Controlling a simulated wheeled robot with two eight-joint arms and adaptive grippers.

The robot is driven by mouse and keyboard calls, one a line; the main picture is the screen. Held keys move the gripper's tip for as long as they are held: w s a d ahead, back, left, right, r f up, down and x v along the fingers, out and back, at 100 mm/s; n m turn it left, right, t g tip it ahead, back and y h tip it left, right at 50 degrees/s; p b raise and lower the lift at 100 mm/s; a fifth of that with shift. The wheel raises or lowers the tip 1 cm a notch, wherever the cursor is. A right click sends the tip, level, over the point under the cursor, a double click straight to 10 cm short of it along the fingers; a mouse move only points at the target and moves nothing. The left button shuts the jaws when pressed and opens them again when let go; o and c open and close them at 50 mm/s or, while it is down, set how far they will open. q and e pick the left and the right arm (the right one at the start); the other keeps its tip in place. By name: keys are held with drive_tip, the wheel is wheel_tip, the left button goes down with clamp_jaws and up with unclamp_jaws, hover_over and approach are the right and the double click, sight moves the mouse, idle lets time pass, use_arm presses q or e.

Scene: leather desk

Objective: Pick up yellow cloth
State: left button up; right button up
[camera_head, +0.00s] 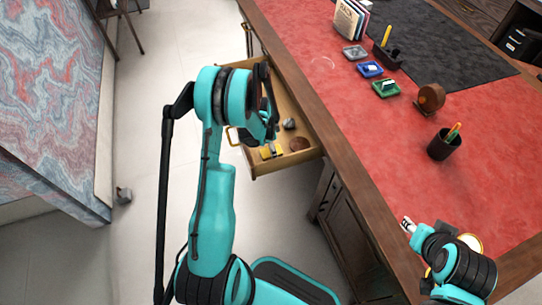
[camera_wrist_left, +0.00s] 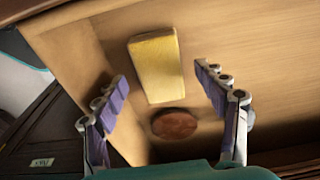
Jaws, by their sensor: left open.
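The yellow cloth (camera_wrist_left: 156,66) lies flat in the open wooden drawer, shown as a pale yellow rectangle in the left wrist view. In the head view only a small part of the cloth (camera_head: 267,152) shows beside my left gripper. My left gripper (camera_head: 270,136) hangs over the drawer, pointing down. In the left wrist view the left gripper (camera_wrist_left: 160,76) is open, its purple-padded fingers on either side of the cloth and apart from it. My right gripper (camera_head: 407,224) is above the desk's near edge, and its jaws are too small to read.
The drawer (camera_head: 287,165) also holds a round brown object (camera_head: 299,144) and a small grey item (camera_head: 289,124). The red leather desk (camera_head: 340,100) carries a dark pen cup (camera_head: 444,146), coloured trays and books (camera_head: 350,20). Open floor lies left of the drawer.

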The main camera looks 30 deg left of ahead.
use_arm(q)
drive_tip(key=shift+f, duration=0.45)
drive_tip(key=shift+r, duration=0.1)
drive_tip(key=c, duration=1.3)
drive_tip(key=shift+o, duration=0.2)
drive_tip(key=shift+r, duration=0.1)
wheel_tip(320, 180, up, 4)
drive_tip(key=shift+r+p, duration=0.2)
drive_tip(key=shift+p, duration=1)
drive_tip(key=w+d+r+p, duration=0.3)
drive_tip(key=d+r, duration=0.3)
drive_tip(key=d, duration=0.5)
drive_tip(key=shift+w+r, duration=0.25)
drive_tip(key=shift+w, duration=0.15)
